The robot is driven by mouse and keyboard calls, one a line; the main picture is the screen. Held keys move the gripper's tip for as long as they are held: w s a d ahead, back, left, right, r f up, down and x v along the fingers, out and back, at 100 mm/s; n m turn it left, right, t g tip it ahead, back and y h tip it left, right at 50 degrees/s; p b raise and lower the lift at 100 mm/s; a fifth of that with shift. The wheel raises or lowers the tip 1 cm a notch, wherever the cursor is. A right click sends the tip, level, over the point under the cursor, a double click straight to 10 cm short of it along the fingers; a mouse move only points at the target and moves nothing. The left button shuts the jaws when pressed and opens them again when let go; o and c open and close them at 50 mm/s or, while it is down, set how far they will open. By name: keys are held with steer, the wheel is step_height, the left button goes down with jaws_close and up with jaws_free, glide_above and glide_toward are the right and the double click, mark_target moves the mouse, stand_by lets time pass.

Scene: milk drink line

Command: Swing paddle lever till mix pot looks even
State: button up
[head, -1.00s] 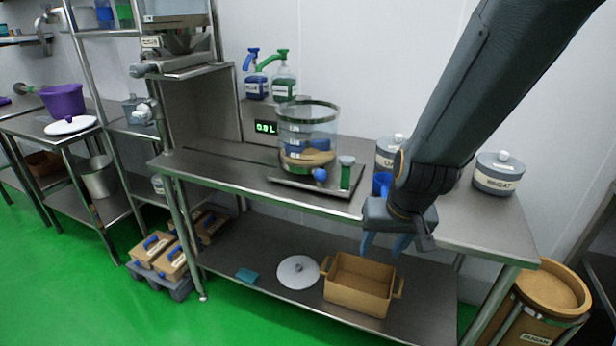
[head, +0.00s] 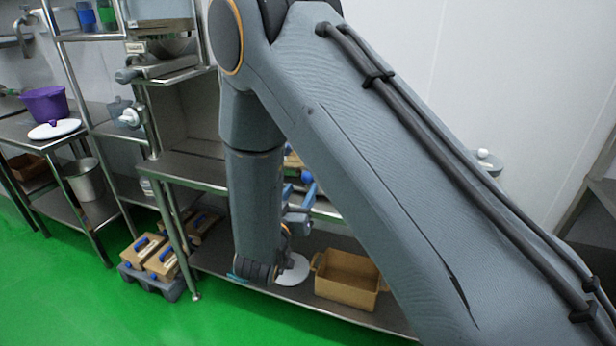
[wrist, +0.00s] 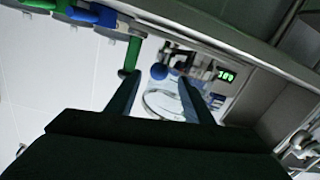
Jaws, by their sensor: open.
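My gripper (head: 302,198) has its fingers apart and points up, in front of the table edge. In the wrist view the open fingers (wrist: 158,80) show with a round blue knob (wrist: 158,72), apparently on the paddle lever, between their tips in the picture. I cannot tell whether they touch it. A clear curved rim (wrist: 165,103), probably of the mix pot, shows between the fingers too. In the head view my arm hides nearly all of the pot, so the evenness of the mix cannot be seen. A lit green display (wrist: 227,75) is beside it in the wrist view.
The steel table (head: 185,170) is largely behind my arm. On its lower shelf are a brown crate (head: 347,285) and a white lid (head: 296,272). Green floor is open in front.

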mark_target(306, 181)
steer(key=shift+p+x, duration=0.9)
steer(key=shift+x, duration=2.85)
steer(key=shift+r, duration=0.1)
jaws_close()
